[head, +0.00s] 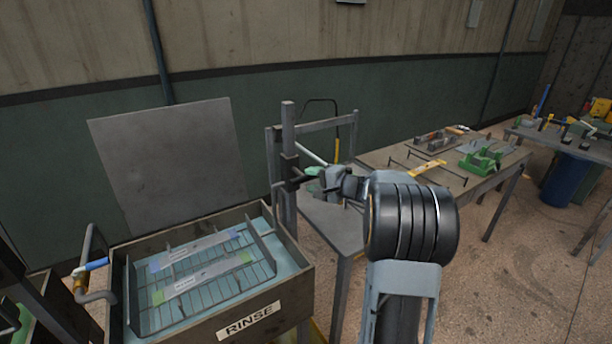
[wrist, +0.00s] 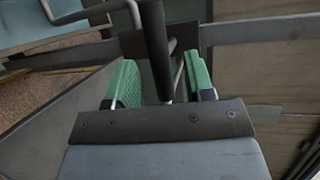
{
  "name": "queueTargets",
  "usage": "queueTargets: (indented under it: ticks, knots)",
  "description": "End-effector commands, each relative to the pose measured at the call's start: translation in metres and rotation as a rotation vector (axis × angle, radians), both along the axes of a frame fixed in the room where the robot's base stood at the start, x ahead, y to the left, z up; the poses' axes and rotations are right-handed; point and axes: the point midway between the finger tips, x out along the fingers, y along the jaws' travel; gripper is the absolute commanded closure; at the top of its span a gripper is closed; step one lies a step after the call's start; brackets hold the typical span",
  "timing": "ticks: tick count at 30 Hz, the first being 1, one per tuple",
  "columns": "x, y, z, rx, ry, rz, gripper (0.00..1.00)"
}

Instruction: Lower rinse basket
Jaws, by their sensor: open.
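The rinse basket (head: 262,256), a grey wire rack, sits within the walls of the tank labelled RINSE (head: 293,296). Two flat grey strips (head: 215,277) with coloured ends lie on it. I cannot tell how deep the basket is in the blue-green water. A grey post (head: 288,130) stands at the tank's back right corner, with a dark sliding bracket and a dark handle (head: 299,182). My gripper (head: 312,181) is at this handle. In the wrist view, the green finger pads of my gripper (wrist: 162,82) are apart, with the dark handle (wrist: 155,45) between them.
A grey panel (head: 160,155) stands behind the tank. A bench (head: 375,158) with a green tool (head: 483,160) and metal parts is to the right. A pipe with a blue lever (head: 95,265) is at the tank's left. Open floor lies at right front.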

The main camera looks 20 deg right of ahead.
Motion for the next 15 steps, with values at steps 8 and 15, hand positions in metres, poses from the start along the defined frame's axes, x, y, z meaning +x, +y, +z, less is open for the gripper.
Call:
queueTargets:
  ticks: [8,15]
  knots:
    - [0.022,0.013,-0.004,0.000,0.001,0.002,0.52]
    - [0.026,0.015,-0.006,-0.001,0.002,0.001,0.52]
